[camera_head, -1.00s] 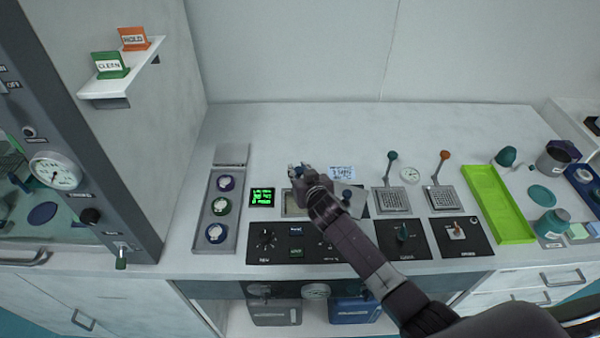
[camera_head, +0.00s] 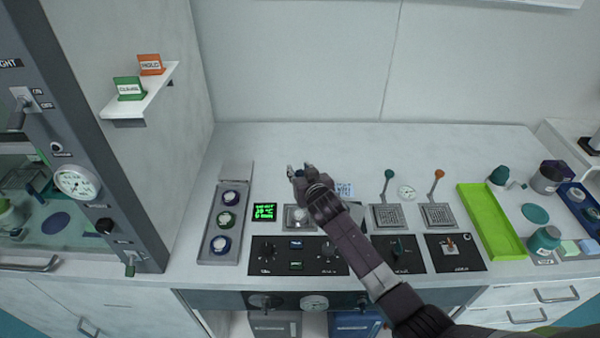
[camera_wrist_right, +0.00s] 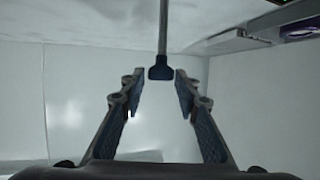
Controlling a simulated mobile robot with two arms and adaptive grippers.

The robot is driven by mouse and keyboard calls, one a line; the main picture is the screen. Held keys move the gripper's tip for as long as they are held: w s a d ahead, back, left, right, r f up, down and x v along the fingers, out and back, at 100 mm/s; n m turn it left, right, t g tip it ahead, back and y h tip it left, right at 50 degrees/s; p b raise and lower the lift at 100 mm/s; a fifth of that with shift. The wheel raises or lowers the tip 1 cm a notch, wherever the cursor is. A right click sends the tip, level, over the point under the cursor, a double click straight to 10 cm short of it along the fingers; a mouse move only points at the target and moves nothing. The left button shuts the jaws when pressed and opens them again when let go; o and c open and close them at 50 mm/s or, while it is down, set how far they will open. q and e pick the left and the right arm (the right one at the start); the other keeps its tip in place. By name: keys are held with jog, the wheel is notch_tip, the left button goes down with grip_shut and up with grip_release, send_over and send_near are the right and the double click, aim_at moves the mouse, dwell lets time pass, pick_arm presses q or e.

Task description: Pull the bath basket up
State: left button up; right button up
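The bath (camera_head: 287,222) is a small grey-rimmed well in the counter, between the green display and the levers. A round light thing shows in it, and I cannot tell whether it is the basket. My right gripper (camera_head: 297,171) is above and behind the bath in the head view, and its forearm covers the ground to the right. In the right wrist view, a thin grey rod with a dark blue end piece (camera_wrist_right: 160,72) lies between the tips of my right gripper (camera_wrist_right: 161,88). The fingers are apart, with narrow gaps beside it. My left gripper is not in view.
A tray with round dials (camera_head: 222,230) and the green display (camera_head: 264,212) stand left of the bath. Black control panels (camera_head: 283,267) lie in front. Two levers (camera_head: 388,181) and a lime tray (camera_head: 491,223) are to the right. The counter behind is bare.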

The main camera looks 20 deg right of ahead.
jog(key=shift+o, duration=0.5)
jog(key=shift+s+f, duration=0.1)
jog(key=shift+f, duration=0.1)
jog(key=shift+s+r, duration=0.1)
jog(key=shift+s, duration=0.35)
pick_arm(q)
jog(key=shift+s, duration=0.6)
pick_arm(e)
jog(key=v, duration=1.1)
jog(key=shift+r, duration=0.2)
